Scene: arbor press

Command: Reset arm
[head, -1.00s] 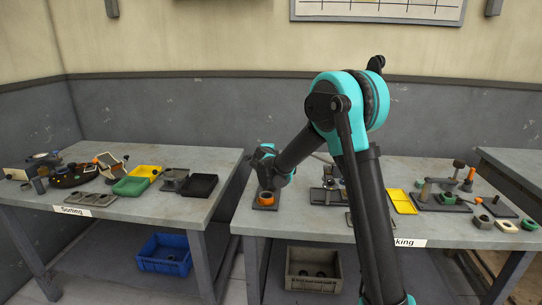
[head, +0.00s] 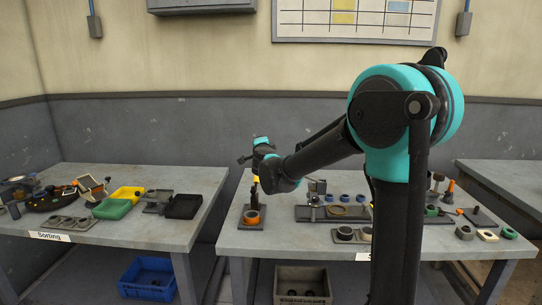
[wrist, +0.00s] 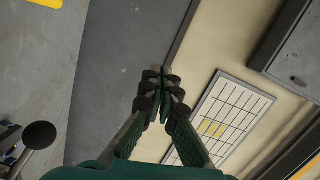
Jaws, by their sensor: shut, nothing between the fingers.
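My arm stands raised over the right-hand table, its forearm reaching left in the head view. My gripper (wrist: 160,74) is shut in the wrist view, its two dark green fingers meeting with nothing between them. The wrist view looks past the fingertips at the grey and cream wall and the wall chart (wrist: 228,112). In the head view the teal wrist hangs above and behind an orange ring (head: 251,217) on a dark plate at the table's left end. The fingertips are too small to make out there.
The right table (head: 290,238) carries a dark fixture plate (head: 300,213), blue rings (head: 344,198) and several small parts. The left table (head: 130,232) holds a green tray (head: 112,209), a yellow tray (head: 127,193) and a black tray (head: 183,207). A blue crate (head: 147,279) and a grey crate (head: 302,281) sit below.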

